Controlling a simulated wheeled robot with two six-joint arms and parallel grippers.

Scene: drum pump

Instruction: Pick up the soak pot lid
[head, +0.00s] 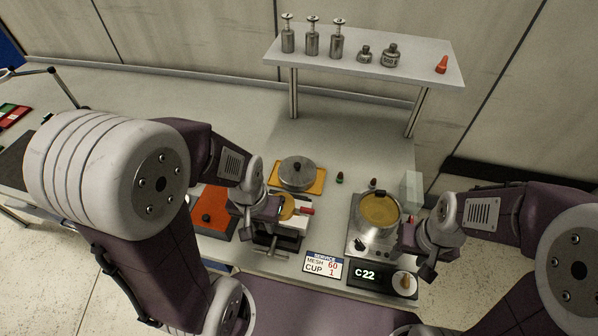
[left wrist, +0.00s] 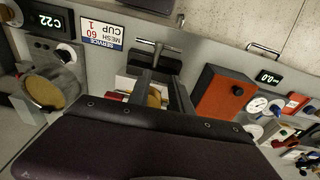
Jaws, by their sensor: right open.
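The soak pot lid appears to be the round grey metal lid (head: 298,173) with a dark knob, lying on a yellow-orange mat (head: 318,188) behind my left gripper. The pot (head: 380,209), filled with amber liquid, stands uncovered on a metal unit to the right. My left gripper (head: 268,208) is low over a small vise-like fixture (head: 276,240). In the left wrist view its two fingers (left wrist: 162,92) stand apart, with a golden round piece (left wrist: 155,98) seen between them; no grip on it is visible. My right gripper (head: 425,258) is open and empty beside the pot unit.
An orange-red plate (head: 214,212) lies left of the fixture. A service card (head: 323,265) and a C22 display (head: 367,275) sit at the front edge. A raised shelf (head: 350,62) with metal weights stands behind. Two small dark-topped pieces stand between lid and pot.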

